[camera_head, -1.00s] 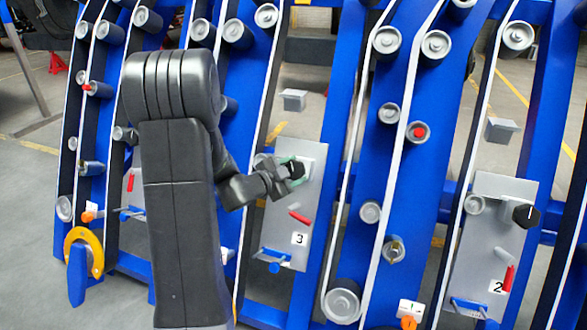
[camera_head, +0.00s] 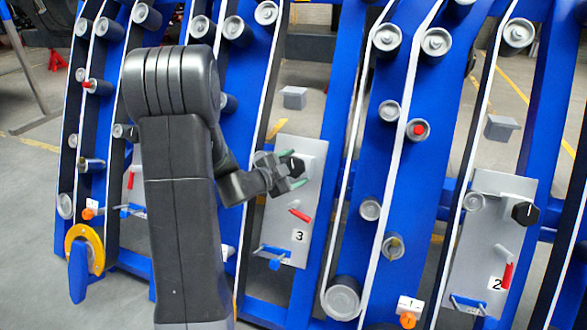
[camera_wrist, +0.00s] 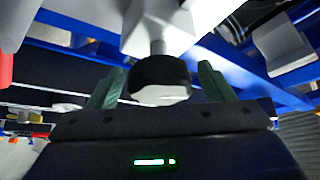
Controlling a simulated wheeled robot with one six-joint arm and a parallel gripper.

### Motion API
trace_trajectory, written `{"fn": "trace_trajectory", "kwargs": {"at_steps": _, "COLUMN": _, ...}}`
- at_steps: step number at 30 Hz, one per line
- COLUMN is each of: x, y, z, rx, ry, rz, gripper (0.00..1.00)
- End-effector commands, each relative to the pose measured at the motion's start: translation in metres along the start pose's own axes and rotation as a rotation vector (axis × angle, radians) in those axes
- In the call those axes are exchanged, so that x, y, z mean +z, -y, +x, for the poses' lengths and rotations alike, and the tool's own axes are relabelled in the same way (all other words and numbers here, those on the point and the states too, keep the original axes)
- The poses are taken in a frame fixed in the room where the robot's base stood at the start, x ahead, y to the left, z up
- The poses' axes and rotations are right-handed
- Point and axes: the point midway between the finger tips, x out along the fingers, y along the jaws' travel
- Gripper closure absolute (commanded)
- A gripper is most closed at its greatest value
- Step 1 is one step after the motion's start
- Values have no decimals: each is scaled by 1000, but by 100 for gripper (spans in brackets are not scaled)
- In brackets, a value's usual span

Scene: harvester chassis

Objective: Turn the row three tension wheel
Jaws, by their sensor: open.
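The row three tension wheel is a black knob (camera_head: 298,166) with a pale mark, on the upper part of the grey panel (camera_head: 285,222) labelled 3. My gripper (camera_head: 291,169) is open beside it, its green fingertips above and below the knob in the head view. In the wrist view the wheel (camera_wrist: 160,76) sits between the two spread green fingers (camera_wrist: 160,86), with visible gaps on both sides. Its shaft runs into a white block (camera_wrist: 165,28). My gripper hides part of the wheel in the head view.
Below the wheel on the same panel are a red-handled lever (camera_head: 300,215) and a blue-handled bar (camera_head: 274,258). A second panel (camera_head: 490,240) labelled 2, with its own black knob (camera_head: 525,213), stands to the right. Blue frame beams with rollers and white belts flank the panel.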

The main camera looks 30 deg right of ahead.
Motion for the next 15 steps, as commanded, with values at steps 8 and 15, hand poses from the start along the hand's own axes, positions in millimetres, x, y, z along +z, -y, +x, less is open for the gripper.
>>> {"fn": "trace_trajectory", "kwargs": {"at_steps": 8, "x": -1, "y": 2, "z": -33, "rx": -2, "ry": 3, "rz": -1, "gripper": 25}}
{"fn": "trace_trajectory", "kwargs": {"at_steps": 15, "x": -1, "y": 2, "z": -90, "rx": -3, "ry": 4, "rz": -1, "gripper": 25}}
